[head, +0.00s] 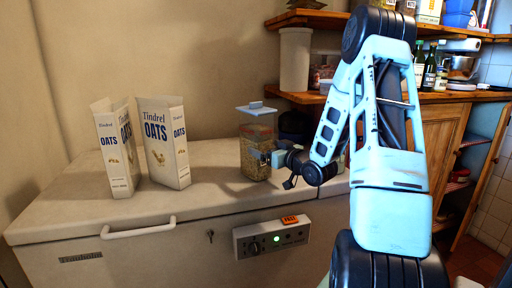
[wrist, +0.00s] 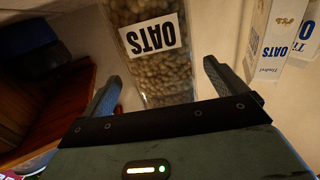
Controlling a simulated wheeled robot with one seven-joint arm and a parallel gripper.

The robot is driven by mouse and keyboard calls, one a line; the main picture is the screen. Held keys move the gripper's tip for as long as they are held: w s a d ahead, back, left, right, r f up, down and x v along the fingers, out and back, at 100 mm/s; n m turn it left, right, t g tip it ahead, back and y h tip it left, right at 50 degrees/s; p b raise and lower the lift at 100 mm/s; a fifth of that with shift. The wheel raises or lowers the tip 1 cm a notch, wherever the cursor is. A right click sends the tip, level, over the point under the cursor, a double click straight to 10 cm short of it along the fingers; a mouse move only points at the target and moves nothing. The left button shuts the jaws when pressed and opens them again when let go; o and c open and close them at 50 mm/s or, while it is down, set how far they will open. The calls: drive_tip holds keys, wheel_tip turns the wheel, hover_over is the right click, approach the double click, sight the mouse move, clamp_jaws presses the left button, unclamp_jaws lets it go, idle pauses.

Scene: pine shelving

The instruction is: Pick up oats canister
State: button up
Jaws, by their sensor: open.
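The oats canister (head: 256,150) is a clear container with a blue lid, filled with oats, standing upright on the chest freezer's top. In the wrist view the oats canister (wrist: 160,75) shows a white OATS label, upside down in the picture. My gripper (head: 268,157) is at the canister's right front in the head view and hides part of its lower side.
Two OATS cartons (head: 118,150) (head: 163,143) stand left of the canister on the white chest freezer (head: 70,215). A wooden shelf (head: 310,97) with a white container (head: 295,60) is behind and above. The freezer top is clear at the front left.

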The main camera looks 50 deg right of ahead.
drive_tip(key=shift+w+d+r+p, duration=0.15)
drive_tip(key=shift+w+p, duration=0.2)
drive_tip(key=shift+w, duration=1.1)
drive_tip(key=shift+w+d+r+p, duration=0.15)
drive_tip(key=shift+w+p, duration=0.2)
drive_tip(key=shift+w, duration=1.1)
drive_tip(key=c, duration=1.2)
drive_tip(key=shift+r, duration=0.1)
drive_tip(key=c, duration=0.4)
drive_tip(key=shift+r, duration=0.1)
